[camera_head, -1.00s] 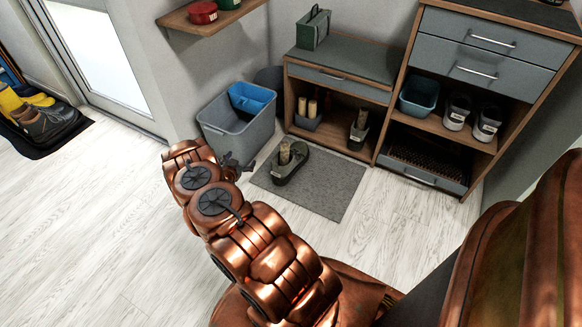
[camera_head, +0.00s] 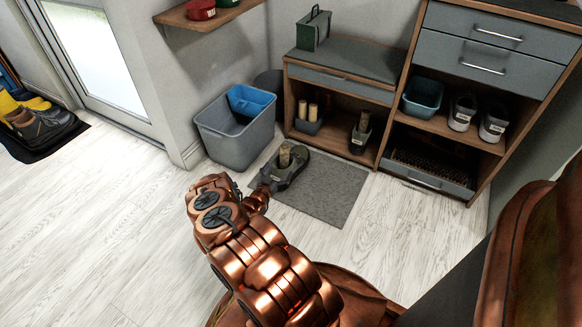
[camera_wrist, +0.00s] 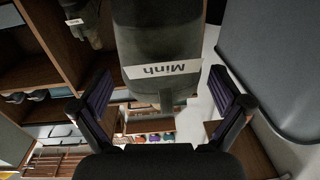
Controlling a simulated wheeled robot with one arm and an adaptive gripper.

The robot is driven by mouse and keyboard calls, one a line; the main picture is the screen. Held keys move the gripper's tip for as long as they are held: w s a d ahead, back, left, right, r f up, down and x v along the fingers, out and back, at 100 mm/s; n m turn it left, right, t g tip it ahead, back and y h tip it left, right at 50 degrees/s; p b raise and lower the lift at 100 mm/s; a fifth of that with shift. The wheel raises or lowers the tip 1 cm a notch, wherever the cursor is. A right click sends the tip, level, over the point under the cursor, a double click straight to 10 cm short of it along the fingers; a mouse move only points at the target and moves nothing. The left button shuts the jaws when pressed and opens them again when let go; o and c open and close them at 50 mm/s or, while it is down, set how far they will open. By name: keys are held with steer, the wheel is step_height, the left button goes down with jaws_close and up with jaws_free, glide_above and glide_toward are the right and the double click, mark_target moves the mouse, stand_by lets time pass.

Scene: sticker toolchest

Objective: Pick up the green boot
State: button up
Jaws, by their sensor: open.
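A dark grey-green boot (camera_head: 290,172) with a tan item in its top stands on the grey mat. In the wrist view this boot (camera_wrist: 158,40) fills the top middle, with a white label reading "Minh" upside down. My gripper (camera_head: 264,184) is at the boot's near left side in the head view. In the wrist view my gripper (camera_wrist: 160,92) is open, with a finger on each side of the boot's labelled part. I cannot tell whether the fingers touch it. A similar dark boot (camera_head: 361,134) with a white label stands in the low cabinet.
A grey bin (camera_head: 235,145) holding a blue insert stands left of the mat (camera_head: 330,195). The low cabinet (camera_head: 345,88) and the taller drawer unit (camera_head: 484,62) stand behind. Grey shoes (camera_head: 462,112) sit on a shelf.

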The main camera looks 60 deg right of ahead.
mark_target(281, 166)
steer(key=d, duration=0.1)
steer(key=d+b, duration=0.1)
steer(key=d, duration=0.2)
steer(key=shift+w+d+f+b, duration=0.2)
steer(key=shift+w+f+b, duration=0.1)
steer(key=shift+b, duration=0.1)
steer(key=shift+r, duration=0.1)
steer(key=shift+c, duration=0.2)
steer(key=c, duration=1.5)
steer(key=shift+c, duration=0.2)
